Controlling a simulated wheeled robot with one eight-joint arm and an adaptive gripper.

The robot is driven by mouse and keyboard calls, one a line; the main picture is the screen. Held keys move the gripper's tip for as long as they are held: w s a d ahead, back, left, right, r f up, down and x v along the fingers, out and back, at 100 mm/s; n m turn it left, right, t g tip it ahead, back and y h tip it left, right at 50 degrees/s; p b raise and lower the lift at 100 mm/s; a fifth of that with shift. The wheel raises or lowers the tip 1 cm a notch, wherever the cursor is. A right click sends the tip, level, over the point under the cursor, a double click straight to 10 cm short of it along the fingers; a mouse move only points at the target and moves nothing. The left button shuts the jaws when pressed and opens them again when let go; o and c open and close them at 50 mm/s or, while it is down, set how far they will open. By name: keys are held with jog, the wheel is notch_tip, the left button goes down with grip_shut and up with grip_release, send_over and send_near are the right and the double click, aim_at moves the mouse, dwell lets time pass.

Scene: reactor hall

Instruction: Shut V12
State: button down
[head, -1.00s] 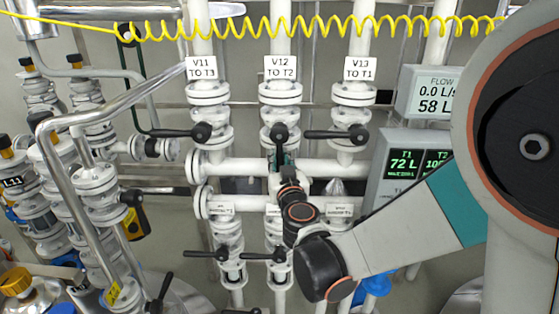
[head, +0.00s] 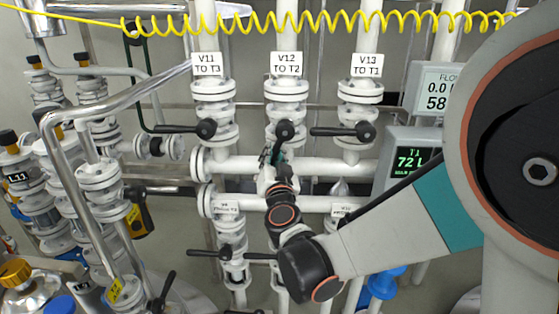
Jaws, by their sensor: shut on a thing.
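V12 is the middle valve, under the white label "V12 TO T2" (head: 286,64). Its black handle hub (head: 284,131) sits on the white vertical pipe. The V12 lever points down and slightly left from the hub, and its end is mostly hidden by my gripper. My gripper (head: 271,156) is just below and left of the hub, shut on the lever. My wrist and forearm reach up to it from the lower right and cover part of the pipework below V12.
The V11 lever (head: 178,128) and V13 lever (head: 334,132) both point left, across their pipes. The V13 lever's tip is close to the V12 hub. A lower valve lever (head: 262,256) lies near my wrist. A yellow coiled hose (head: 330,22) hangs across the top.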

jog(key=a+m, duration=0.1)
jog(key=a+r+m, duration=0.1)
jog(key=m, duration=0.1)
notch_tip(320, 180, up, 6)
jog(key=a+m+t+h+p, duration=0.1)
jog(key=a+m+h, duration=0.1)
jog(key=m, duration=1)
jog(key=shift+a+r+h, duration=0.15)
jog(key=shift+a+h, duration=0.2)
jog(key=shift+h, duration=0.35)
jog(key=shift+w, duration=0.1)
jog(key=c, duration=1.5)
grip_release()
